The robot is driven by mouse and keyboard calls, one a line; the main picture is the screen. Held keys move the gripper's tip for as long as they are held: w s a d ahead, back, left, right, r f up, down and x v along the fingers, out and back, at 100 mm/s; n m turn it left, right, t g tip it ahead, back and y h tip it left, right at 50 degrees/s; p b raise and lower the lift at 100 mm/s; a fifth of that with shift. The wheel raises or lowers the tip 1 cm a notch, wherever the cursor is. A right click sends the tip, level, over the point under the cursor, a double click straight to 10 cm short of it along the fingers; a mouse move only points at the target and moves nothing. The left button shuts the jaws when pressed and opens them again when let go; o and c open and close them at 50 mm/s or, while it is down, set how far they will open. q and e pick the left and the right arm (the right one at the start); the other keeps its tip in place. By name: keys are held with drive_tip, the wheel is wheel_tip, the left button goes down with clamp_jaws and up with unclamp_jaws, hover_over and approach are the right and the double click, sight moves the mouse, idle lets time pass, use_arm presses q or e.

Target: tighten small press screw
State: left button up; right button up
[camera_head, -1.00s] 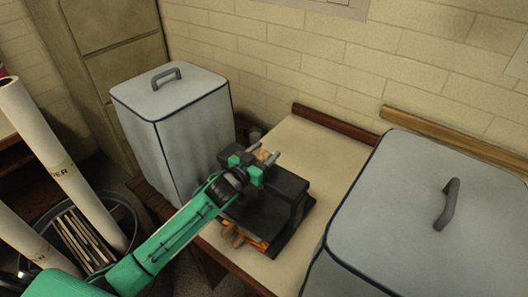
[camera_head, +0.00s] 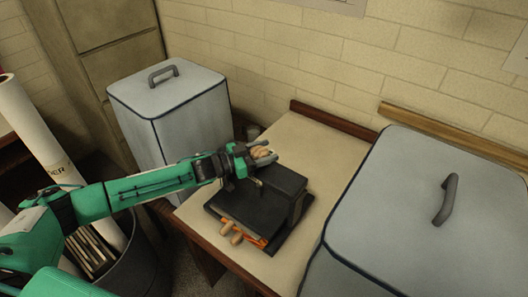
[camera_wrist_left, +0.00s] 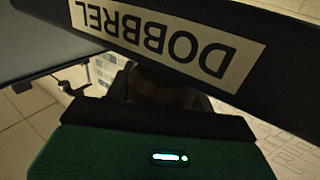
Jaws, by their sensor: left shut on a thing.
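The small black press (camera_head: 285,182) stands on the table in the head view, with a broad dark base. My left gripper (camera_head: 262,158) is at its rear left top, shut on a wooden screw handle (camera_head: 261,152) that shows between and beyond the fingers. The screw itself is mostly hidden by the gripper. In the left wrist view a black bar with a "DOBBREL" label (camera_wrist_left: 165,38), upside down, crosses above my green gripper housing (camera_wrist_left: 150,150). The fingertips there are dark and hard to make out. My right gripper is not in view.
A tall grey lidded box (camera_head: 185,120) stands close behind my left arm. Another large grey box (camera_head: 400,210) stands at the right. Wooden-handled orange tools (camera_head: 236,234) lie at the press's front. The pale tabletop (camera_head: 310,145) is clear behind the press. Paper rolls stand at the left.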

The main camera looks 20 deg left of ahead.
use_arm(q)
drive_tip(key=shift+g, duration=0.3)
drive_tip(key=o, duration=1)
drive_tip(key=shift+s+a+f, duration=0.1)
drive_tip(key=shift+s+a, duration=0.1)
drive_tip(key=shift+a, duration=0.05)
drive_tip(key=b+v, duration=0.4)
drive_tip(key=v, duration=0.9)
drive_tip(key=shift+b, duration=0.3)
